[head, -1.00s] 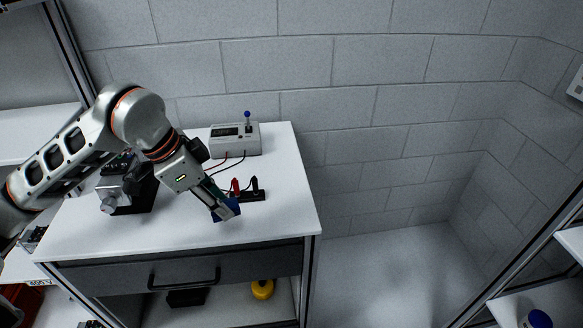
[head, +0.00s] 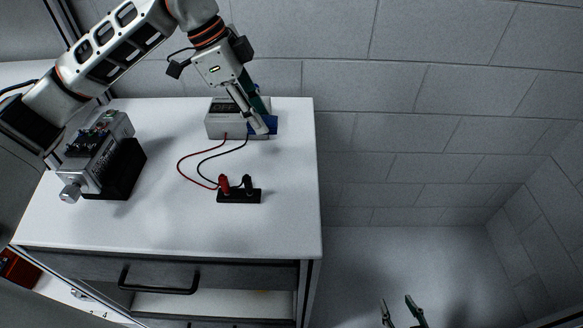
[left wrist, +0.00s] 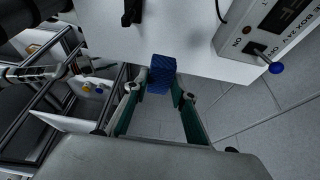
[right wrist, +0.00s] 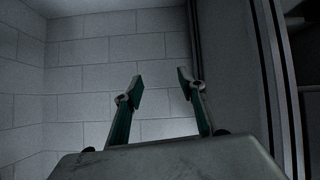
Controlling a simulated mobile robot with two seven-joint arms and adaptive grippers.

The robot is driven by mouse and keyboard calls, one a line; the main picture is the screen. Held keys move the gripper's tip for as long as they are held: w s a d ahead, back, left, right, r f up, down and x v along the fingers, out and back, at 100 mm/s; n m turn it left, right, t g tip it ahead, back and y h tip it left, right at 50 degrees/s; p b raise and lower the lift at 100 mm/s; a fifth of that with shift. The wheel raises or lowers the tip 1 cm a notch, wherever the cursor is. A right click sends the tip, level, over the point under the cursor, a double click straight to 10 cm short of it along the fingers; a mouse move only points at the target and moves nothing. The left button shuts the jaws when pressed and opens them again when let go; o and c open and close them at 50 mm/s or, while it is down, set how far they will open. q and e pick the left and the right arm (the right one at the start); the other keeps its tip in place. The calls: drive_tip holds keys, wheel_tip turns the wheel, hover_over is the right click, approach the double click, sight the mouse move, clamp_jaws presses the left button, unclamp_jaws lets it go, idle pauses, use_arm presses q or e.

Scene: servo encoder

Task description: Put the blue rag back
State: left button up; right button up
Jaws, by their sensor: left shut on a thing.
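The blue rag (head: 271,124) is a small dark blue piece held in my left gripper (head: 259,125), in front of the right side of the grey supply box. In the left wrist view the rag (left wrist: 161,74) sits between the two fingertips, and it appears to be above the table. My left gripper is shut on it. My right gripper (head: 402,303) is at the bottom right of the head view, off the table. In the right wrist view (right wrist: 159,88) its fingers are apart and nothing is between them.
The supply box (head: 222,124) with a blue-tipped lever stands at the table's back. Red and black wires run to a black terminal block (head: 239,196). A metal device on a black base (head: 105,160) stands left. The white tabletop (head: 285,215) is clear at front right.

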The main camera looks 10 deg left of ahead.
use_arm(q)
drive_tip(key=w+d+r+m+g+b, duration=0.2)
drive_tip(key=w+d+r+m+b, duration=0.15)
drive_tip(key=d+r, duration=0.25)
drive_tip(key=shift+m, duration=0.35)
drive_tip(key=f, duration=1.5)
drive_tip(key=shift+w+a, duration=0.3)
drive_tip(key=shift+w, duration=0.1)
wheel_tip(320, 180, down, 4)
drive_tip(key=shift+f, duration=0.3)
drive_tip(key=o, duration=0.6)
drive_tip(key=shift+f, duration=0.1)
drive_tip(key=shift+c, duration=0.2)
drive_tip(key=o, duration=0.4)
